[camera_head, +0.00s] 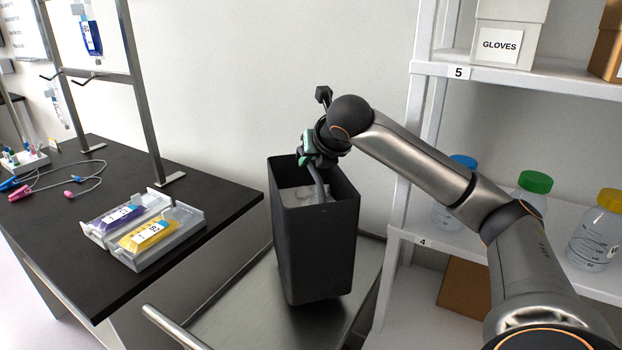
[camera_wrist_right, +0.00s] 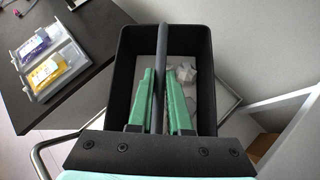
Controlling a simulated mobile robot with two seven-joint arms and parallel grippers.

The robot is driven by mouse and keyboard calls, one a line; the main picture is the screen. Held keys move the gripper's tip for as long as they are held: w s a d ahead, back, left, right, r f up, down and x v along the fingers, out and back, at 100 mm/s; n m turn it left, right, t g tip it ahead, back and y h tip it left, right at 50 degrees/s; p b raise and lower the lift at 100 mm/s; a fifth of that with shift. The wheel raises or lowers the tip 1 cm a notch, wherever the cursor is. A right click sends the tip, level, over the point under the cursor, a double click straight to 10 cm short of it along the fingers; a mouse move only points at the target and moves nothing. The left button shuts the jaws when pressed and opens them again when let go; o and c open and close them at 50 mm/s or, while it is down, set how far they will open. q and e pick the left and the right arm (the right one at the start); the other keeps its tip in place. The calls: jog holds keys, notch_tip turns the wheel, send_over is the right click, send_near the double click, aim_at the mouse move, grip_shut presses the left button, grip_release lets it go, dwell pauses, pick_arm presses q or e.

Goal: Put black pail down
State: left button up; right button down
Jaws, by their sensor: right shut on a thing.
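The black pail (camera_head: 312,250) is a tall rectangular bin with crumpled white material inside. In the head view it is at the centre, over the steel cart top, and slightly tilted. I cannot tell whether its base touches the steel. My right gripper (camera_head: 314,175) is at the pail's top, shut on its dark handle. In the right wrist view the green fingers (camera_wrist_right: 166,95) lie on both sides of the handle bar (camera_wrist_right: 161,60), with the pail's rim (camera_wrist_right: 207,60) around them. My left gripper is not in view.
The steel cart top (camera_head: 235,310) has bare room left of the pail and a rail at its front left. A black bench (camera_head: 60,240) with a tray of purple and yellow packs (camera_head: 150,235) stands left. White shelves (camera_head: 440,240) with bottles stand close on the right.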

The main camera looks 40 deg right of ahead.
jog(key=shift+w+d+f, duration=0.1)
jog(key=shift+d+f, duration=0.1)
jog(key=shift+f, duration=0.05)
notch_tip(320, 180, down, 3)
jog(key=shift+w+d+f+b, duration=0.15)
jog(key=shift+f+b, duration=0.05)
jog(key=shift+b, duration=0.3)
jog(key=c, duration=0.8)
grip_release()
jog(key=shift+f, duration=0.2)
jog(key=shift+c, duration=0.2)
jog(key=p+v, duration=0.1)
jog(key=v, duration=1.1)
